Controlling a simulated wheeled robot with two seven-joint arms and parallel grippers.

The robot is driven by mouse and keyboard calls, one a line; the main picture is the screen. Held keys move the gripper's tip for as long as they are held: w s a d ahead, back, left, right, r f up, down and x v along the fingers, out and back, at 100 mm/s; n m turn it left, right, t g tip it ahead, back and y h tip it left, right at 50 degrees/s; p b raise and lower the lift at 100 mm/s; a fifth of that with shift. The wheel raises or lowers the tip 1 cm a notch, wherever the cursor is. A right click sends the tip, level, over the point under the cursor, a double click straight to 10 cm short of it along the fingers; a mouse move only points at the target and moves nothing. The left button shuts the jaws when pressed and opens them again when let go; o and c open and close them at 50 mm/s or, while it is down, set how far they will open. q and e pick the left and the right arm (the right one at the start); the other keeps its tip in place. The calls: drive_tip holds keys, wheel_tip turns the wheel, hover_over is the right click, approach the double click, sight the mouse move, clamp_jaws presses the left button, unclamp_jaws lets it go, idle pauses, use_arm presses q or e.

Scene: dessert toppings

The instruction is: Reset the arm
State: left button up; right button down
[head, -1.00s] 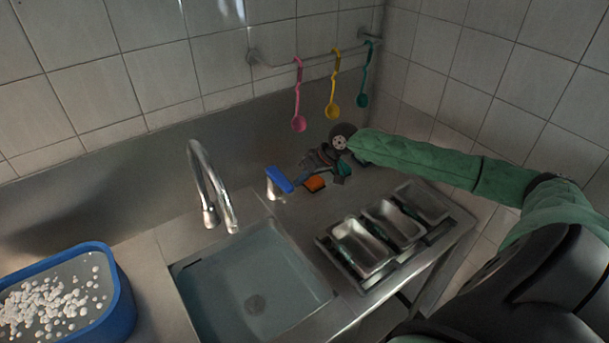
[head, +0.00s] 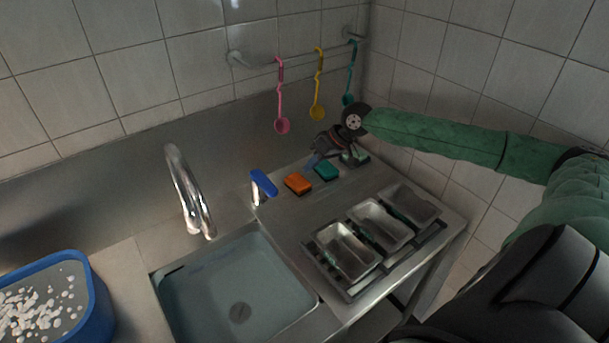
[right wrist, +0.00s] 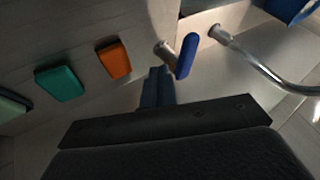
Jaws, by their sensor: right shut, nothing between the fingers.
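My right gripper (head: 314,161) hangs at the end of my green-sleeved arm, over the back of the steel counter, beneath the hanging ladles. Its dark fingers are closed together with nothing between them; they also show in the right wrist view (right wrist: 157,88). An orange sponge (head: 298,183) and a green sponge (head: 327,171) lie on the counter just in front of it. They also show in the right wrist view, orange (right wrist: 114,60) and green (right wrist: 59,84), to the left of the fingers. My left gripper is not in view.
Pink (head: 282,126), yellow (head: 317,112) and teal (head: 348,99) ladles hang from a wall rail. A blue-handled tap (head: 263,183), sink (head: 181,317) and curved faucet (head: 188,190) are left. Metal trays (head: 346,251) stand at front right. A blue tub (head: 98,307) holds white pieces.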

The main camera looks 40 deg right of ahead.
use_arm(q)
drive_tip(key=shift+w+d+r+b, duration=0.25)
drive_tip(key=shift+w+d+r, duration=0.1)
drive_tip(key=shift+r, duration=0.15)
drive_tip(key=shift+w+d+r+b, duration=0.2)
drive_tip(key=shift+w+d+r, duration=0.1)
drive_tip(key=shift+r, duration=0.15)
use_arm(e)
drive_tip(key=v, duration=0.3)
drive_tip(key=shift+s+a, duration=0.1)
drive_tip(key=shift+a, duration=0.05)
drive_tip(key=shift+r, duration=0.1)
